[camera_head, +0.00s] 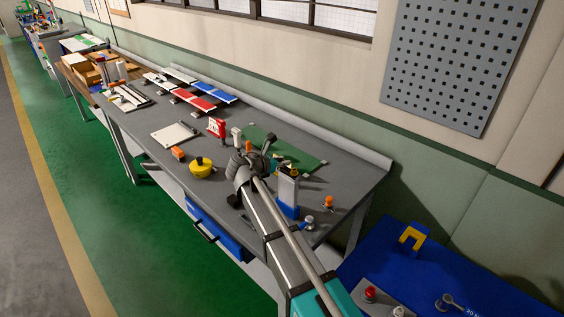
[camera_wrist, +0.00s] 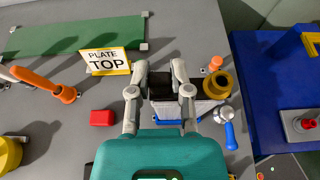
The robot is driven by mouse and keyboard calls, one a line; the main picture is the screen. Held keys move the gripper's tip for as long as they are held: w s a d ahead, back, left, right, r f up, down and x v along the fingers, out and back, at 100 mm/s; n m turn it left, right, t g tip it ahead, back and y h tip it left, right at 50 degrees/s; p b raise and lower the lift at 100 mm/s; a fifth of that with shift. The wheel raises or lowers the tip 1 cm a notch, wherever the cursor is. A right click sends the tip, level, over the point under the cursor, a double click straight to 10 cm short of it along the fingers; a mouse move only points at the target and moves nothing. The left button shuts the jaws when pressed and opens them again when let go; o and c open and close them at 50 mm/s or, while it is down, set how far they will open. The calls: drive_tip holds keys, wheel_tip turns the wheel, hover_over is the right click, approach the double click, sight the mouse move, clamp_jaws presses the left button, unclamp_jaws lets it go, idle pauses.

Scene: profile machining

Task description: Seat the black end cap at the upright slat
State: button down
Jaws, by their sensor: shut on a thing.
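The black end cap (camera_wrist: 161,84) sits between the fingertips of my gripper (camera_wrist: 163,75) in the wrist view, and the fingers are shut on it. My gripper also shows in the head view (camera_head: 264,153), but there the cap cannot be made out. The upright slat (camera_head: 287,188) is a pale grey profile standing in a blue base (camera_head: 288,211) near the bench's right end. I cannot tell whether cap and slat touch.
A yellow "PLATE TOP" sign (camera_wrist: 108,62), an orange-handled tool (camera_wrist: 45,83) and a red block (camera_wrist: 102,118) lie left of the gripper. A brass-coloured ring (camera_wrist: 218,85) and a blue-handled clamp (camera_wrist: 229,127) stand close on the right. A green mat (camera_wrist: 75,37) lies behind.

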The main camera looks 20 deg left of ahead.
drive_tip(key=shift+f+b, duration=0.65)
drive_tip(key=shift+f, duration=0.05)
drive_tip(key=shift+c, duration=2.4)
unclamp_jaws()
drive_tip(key=shift+r, duration=0.15)
